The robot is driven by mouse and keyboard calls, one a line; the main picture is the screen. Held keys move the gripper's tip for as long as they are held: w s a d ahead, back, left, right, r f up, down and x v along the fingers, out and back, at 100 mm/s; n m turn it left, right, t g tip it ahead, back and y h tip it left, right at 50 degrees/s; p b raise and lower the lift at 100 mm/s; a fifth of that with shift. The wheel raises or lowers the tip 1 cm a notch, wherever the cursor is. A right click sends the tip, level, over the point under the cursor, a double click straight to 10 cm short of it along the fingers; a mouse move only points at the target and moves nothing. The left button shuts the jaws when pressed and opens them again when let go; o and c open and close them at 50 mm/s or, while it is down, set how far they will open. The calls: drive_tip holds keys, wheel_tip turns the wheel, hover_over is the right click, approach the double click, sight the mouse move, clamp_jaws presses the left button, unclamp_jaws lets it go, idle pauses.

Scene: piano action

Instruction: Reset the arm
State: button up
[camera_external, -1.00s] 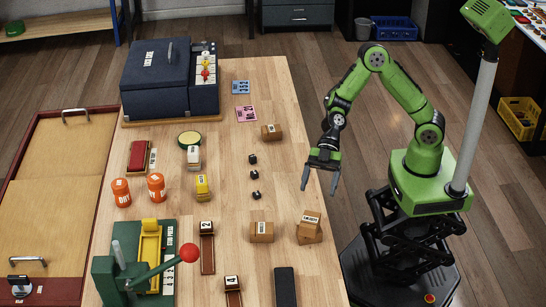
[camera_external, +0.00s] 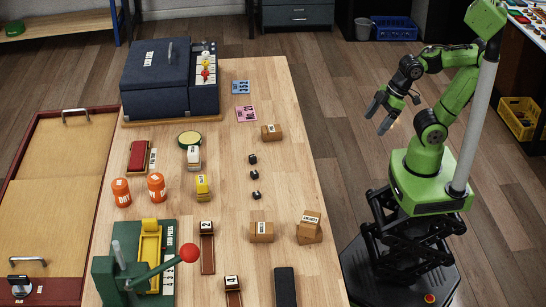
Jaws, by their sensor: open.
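My green arm (camera_external: 447,95) is folded back above its base, to the right of the wooden table (camera_external: 270,100). My gripper (camera_external: 379,115) is open and empty. Its two dark fingers point down and to the left over the floor, clear of the table's right edge. Nothing is between the fingers.
The table holds a dark blue lidded box (camera_external: 157,80), orange jars (camera_external: 156,186), cardboard boxes (camera_external: 262,232), small black pieces (camera_external: 254,177) and a green press with a red-knobbed lever (camera_external: 189,252). The floor (camera_external: 335,150) between table and arm is free.

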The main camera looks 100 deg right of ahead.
drive_tip(key=s+m, duration=0.1)
drive_tip(key=s+d+m, duration=0.1)
drive_tip(key=s+d, duration=0.1)
drive_tip(key=s, duration=0.1)
drive_tip(key=shift+s+d+r+m, duration=0.15)
drive_tip(key=shift+r+m, duration=0.1)
drive_tip(key=shift+m, duration=0.15)
wheel_tip(320, 180, up, 8)
drive_tip(key=p, duration=0.8)
drive_tip(key=shift+r, duration=0.25)
